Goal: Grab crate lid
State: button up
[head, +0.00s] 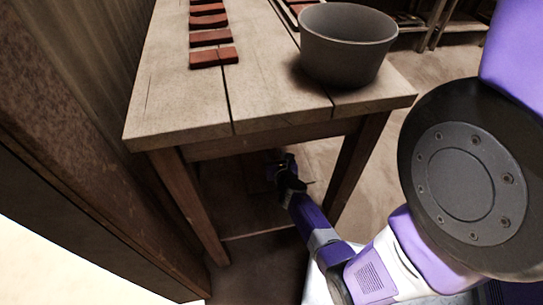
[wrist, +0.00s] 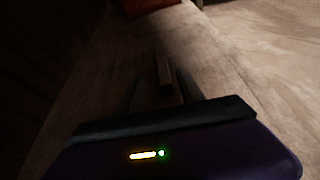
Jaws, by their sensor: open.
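My arm reaches in under the wooden table, and my gripper (head: 284,163) is low in the shadow beneath the tabletop. In the wrist view my gripper (wrist: 160,88) is open, with its two dark fingers apart. A narrow raised wooden strip (wrist: 163,68) stands ahead, between the lines of the fingers. It rises from a broad wooden surface (wrist: 205,60). I cannot tell for sure whether this strip and surface belong to the crate lid. The view is dark, and contact between fingers and strip cannot be made out.
The wooden table (head: 180,104) is above my gripper, its legs (head: 188,205) on either side. A grey bucket (head: 345,50) and several red tiles (head: 212,38) are on top. A reddish-brown object (wrist: 150,5) lies farther ahead. Open floor (head: 410,110) is to the right.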

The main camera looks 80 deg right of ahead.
aim_at(272, 147)
jog(key=shift+d+f, duration=0.15)
jog(key=shift+d, duration=0.25)
jog(key=b+x, duration=0.3)
jog(key=x, duration=0.4)
jog(key=shift+d+b, duration=0.25)
jog(key=shift+b, duration=0.1)
grip_shut()
dwell(0.8)
